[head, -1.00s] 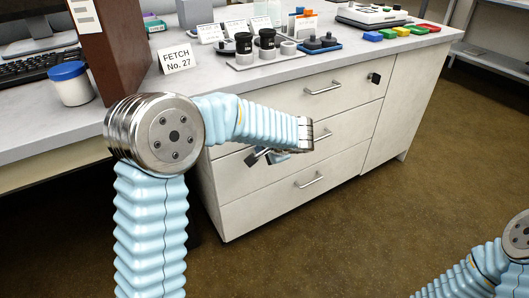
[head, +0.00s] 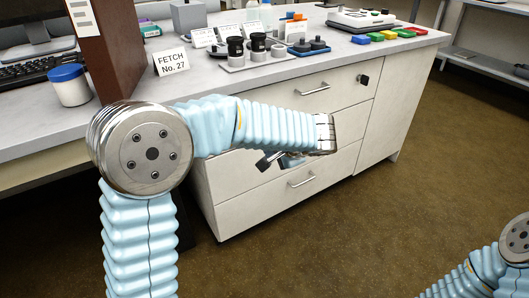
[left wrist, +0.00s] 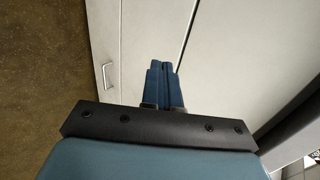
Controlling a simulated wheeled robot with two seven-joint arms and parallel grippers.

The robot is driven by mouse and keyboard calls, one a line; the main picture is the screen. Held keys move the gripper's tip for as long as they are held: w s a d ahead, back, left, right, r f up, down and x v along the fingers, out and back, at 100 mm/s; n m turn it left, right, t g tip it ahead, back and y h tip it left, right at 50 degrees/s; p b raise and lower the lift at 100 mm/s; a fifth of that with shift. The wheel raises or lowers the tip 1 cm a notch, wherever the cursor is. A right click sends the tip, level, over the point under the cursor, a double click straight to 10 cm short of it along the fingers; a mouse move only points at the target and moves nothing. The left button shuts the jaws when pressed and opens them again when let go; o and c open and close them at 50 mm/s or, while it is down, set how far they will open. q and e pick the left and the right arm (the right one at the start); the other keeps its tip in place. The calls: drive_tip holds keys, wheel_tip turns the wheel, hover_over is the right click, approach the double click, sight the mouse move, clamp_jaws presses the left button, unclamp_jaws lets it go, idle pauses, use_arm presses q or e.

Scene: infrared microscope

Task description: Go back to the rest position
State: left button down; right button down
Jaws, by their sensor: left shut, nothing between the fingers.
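My left arm comes in from the left in the head view and bends across the front of the drawer cabinet (head: 330,178). My left gripper (head: 275,160) is partly hidden behind its own forearm and wrist, in front of the drawers. In the left wrist view the two blue fingers of the left gripper (left wrist: 162,72) lie together, shut and empty, with the pale cabinet front beyond them. Only a piece of my right arm shows at the lower right of the head view. My right gripper is out of view.
Drawer handles (head: 312,89) stick out near the arm. The brown floor (head: 400,220) at right is clear.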

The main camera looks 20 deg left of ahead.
use_arm(q)
drive_tip(key=s+d+f+g+h+p, duration=0.2)
drive_tip(key=s+d+f+h, duration=0.15)
drive_tip(key=f, duration=0.45)
drive_tip(key=s+d+f+g+h+p, duration=0.2)
drive_tip(key=s+f+g, duration=0.15)
drive_tip(key=f, duration=0.45)
drive_tip(key=s+d+f+n+h+p, duration=0.2)
drive_tip(key=s+f+n+h+p, duration=0.2)
drive_tip(key=s+f+n, duration=0.5)
drive_tip(key=s+f+h, duration=0.2)
drive_tip(key=s+f, duration=0.3)
drive_tip(key=s, duration=0.3)
drive_tip(key=shift+f, duration=0.3)
drive_tip(key=shift+s+a+n+t, duration=0.15)
drive_tip(key=shift+n+t, duration=0.1)
drive_tip(key=shift+n, duration=0.05)
